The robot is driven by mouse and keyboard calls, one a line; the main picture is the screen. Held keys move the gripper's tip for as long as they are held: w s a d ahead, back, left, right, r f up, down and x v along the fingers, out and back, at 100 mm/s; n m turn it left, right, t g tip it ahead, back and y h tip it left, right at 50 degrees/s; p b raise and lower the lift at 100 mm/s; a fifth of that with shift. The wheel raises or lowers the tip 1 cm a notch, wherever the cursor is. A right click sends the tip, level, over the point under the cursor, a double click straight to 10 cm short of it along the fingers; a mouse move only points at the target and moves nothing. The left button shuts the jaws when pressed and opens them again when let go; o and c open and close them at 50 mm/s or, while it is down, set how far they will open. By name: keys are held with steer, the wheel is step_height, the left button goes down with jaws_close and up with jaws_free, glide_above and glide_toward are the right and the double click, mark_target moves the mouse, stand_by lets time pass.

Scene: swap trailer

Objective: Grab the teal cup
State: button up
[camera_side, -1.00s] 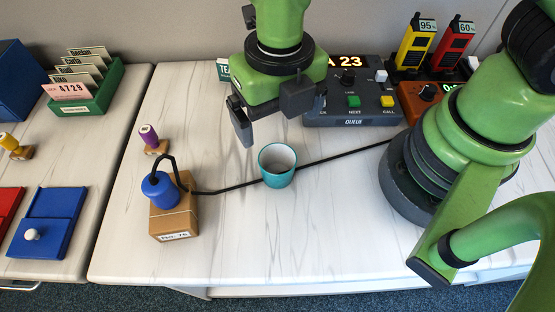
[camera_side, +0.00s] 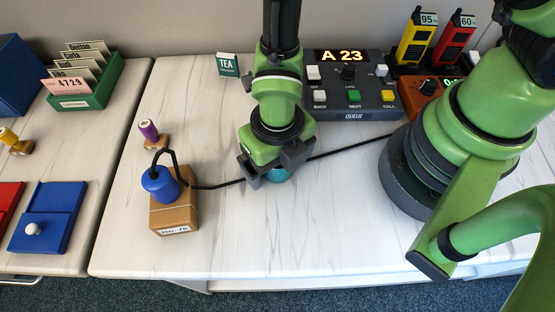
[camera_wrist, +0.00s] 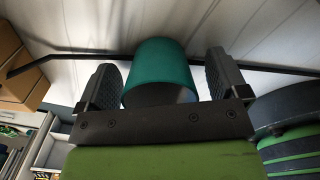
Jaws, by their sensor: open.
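The teal cup (camera_side: 279,175) stands on the white table, mostly hidden behind my gripper in the side view. My gripper (camera_side: 268,180) is lowered over it. In the wrist view the teal cup (camera_wrist: 160,68) sits between the two dark fingers of my gripper (camera_wrist: 165,82). The jaws are open, one finger on each side. A small gap shows at the right of the cup; at the left the finger is close, and I cannot tell whether it touches.
A black cable (camera_side: 345,150) runs across the table behind the cup. A cardboard box (camera_side: 175,212) with a blue handled object (camera_side: 160,185) stands to the left. The queue console (camera_side: 350,88) and a TEA sign (camera_side: 228,65) are behind. The table front is clear.

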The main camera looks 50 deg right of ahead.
steer(key=c, duration=1)
